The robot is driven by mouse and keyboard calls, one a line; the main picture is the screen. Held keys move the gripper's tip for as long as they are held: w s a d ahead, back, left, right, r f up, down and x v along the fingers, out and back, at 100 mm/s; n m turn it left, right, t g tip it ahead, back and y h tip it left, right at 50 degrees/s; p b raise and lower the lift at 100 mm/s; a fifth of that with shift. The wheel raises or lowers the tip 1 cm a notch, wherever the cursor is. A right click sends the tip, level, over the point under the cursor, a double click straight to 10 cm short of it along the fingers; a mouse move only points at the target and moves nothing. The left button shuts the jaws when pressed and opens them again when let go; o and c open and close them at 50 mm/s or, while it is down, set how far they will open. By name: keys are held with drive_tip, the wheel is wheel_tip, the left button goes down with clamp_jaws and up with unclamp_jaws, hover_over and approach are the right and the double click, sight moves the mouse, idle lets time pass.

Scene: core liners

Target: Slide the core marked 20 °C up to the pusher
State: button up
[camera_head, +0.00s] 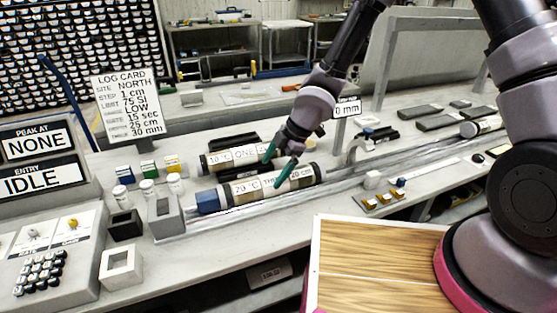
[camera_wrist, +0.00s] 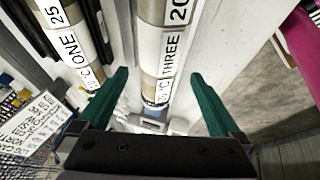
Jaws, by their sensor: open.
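The core marked 20 °C (camera_head: 243,192), labelled THREE and 20 cm, lies on its side in the long rail track (camera_head: 340,166). In the wrist view the core (camera_wrist: 163,52) runs between my two green fingers. My gripper (camera_head: 272,172) is open above the core, with one finger on either side of it; in the wrist view the gripper (camera_wrist: 160,76) shows a gap on both sides. A blue block (camera_head: 207,202) meets the core's left end, beside a grey block (camera_head: 165,217) at the track's left end. I cannot tell which part is the pusher.
A core labelled ONE (camera_head: 233,157) lies parallel just behind, close to my finger. A grey loop (camera_head: 357,151) spans the track to the right. Small vials (camera_head: 148,190) stand left. A wooden-topped surface (camera_head: 375,265) is in front.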

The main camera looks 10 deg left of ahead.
drive_tip(key=shift+v, duration=1.85)
